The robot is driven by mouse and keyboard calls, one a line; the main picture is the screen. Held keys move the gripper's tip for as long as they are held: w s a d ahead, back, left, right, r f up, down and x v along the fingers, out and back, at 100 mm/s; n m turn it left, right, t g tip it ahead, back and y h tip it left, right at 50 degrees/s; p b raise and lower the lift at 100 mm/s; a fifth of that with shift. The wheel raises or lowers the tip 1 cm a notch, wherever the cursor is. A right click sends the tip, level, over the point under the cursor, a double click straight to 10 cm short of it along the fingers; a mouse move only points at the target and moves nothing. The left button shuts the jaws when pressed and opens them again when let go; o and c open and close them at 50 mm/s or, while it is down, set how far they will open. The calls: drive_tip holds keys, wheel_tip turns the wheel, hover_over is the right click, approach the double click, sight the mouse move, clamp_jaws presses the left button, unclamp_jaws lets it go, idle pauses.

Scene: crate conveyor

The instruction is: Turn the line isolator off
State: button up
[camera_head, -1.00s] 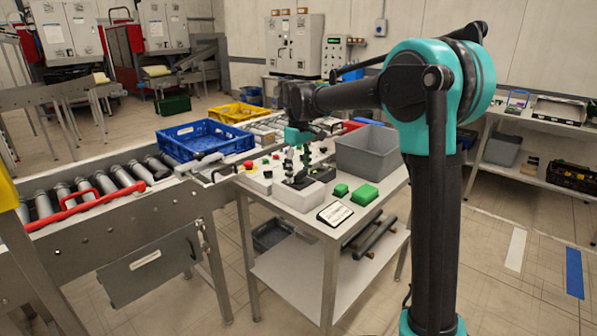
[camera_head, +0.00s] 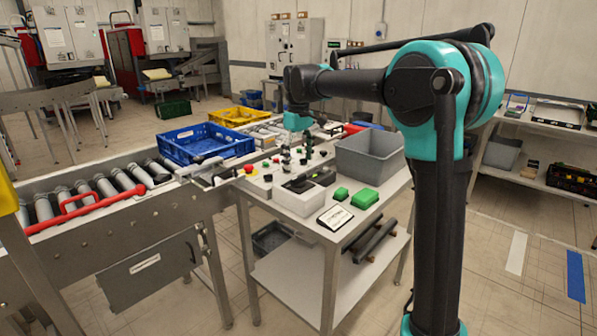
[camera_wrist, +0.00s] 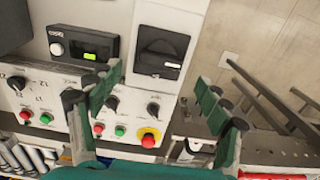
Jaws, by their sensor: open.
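The line isolator, which I take to be a black rotary switch (camera_wrist: 160,52) on a white box, shows in the wrist view. Its black handle lies roughly crosswise, with a pale label below; I cannot read its setting. My gripper (camera_wrist: 160,82) is open and empty, its green and grey fingers spread either side, below the switch in the picture and apart from it. In the head view my gripper (camera_head: 287,160) is above the work table, behind the white box (camera_head: 296,203) with black parts on top. Fine detail there is too small to tell.
A black display unit (camera_wrist: 84,48) sits left of the switch. Knobs, green and red buttons and a yellow-ringed red stop button (camera_wrist: 149,138) lie below. On the table (camera_head: 325,229) are a grey bin (camera_head: 370,158) and green blocks (camera_head: 364,198). The roller conveyor (camera_head: 105,188) stands left.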

sight(298, 176)
wheel_tip(298, 176, up, 6)
drive_tip(key=shift+r, duration=0.25)
idle(0.5)
